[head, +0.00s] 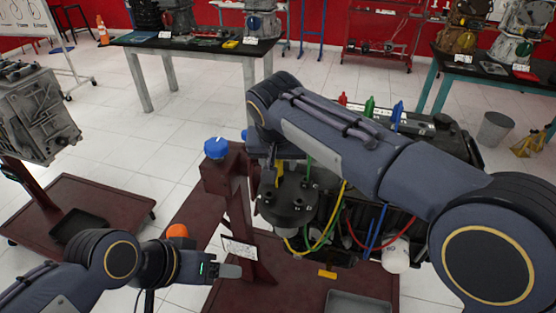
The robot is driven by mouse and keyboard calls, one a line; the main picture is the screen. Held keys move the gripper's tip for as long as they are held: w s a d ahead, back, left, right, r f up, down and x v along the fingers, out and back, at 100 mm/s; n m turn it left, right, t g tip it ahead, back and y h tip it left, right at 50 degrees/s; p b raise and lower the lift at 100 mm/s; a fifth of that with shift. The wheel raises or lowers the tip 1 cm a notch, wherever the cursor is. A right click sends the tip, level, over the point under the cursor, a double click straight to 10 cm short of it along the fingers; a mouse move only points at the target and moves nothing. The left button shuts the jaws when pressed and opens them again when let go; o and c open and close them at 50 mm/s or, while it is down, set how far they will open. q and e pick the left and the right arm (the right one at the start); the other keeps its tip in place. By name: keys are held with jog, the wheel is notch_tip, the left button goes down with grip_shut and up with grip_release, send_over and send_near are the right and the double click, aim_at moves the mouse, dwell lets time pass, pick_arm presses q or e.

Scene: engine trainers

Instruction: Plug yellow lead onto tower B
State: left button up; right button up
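A round dark cap (288,208) with small raised towers and pale labels sits on the engine's front, partly under my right arm. My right gripper (279,170) points down at the cap's back left edge, with the yellow lead's end (280,175) between its fingers. I cannot tell whether that end touches a tower, and the letter B is not readable. A yellow wire (341,198) loops below the cap on the right. My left gripper (230,271) is low at left, away from the cap; its finger gap is unclear.
Red (343,99), green (369,106) and blue (398,112) plugs stand at the engine's back. A dark red stand (238,205) with a blue knob (216,148) is left of the cap. Green, red and blue wires hang near the cap. Another engine (38,115) stands at left.

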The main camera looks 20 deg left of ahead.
jog(key=a+v, duration=0.1)
jog(key=v, duration=0.7)
jog(key=s+d+f+m+y, duration=0.1)
jog(key=s+d, duration=0.1)
jog(key=d, duration=1.2)
jog(key=s+d+f+m+y, duration=0.1)
jog(key=s+d+f, duration=0.1)
jog(key=d, duration=1.1)
jog(key=s+d+f, duration=0.3)
jog(key=s+f, duration=0.1)
jog(key=s, duration=0.1)
jog(key=s+d+f+m+t, duration=0.1)
jog(key=s+d+f, duration=0.2)
jog(key=s, duration=0.3)
jog(key=s+d+f+m, duration=0.1)
jog(key=s+d+f, duration=0.2)
jog(key=s+f, duration=0.1)
jog(key=shift+s+f+y, duration=0.4)
jog(key=shift+s, duration=0.5)
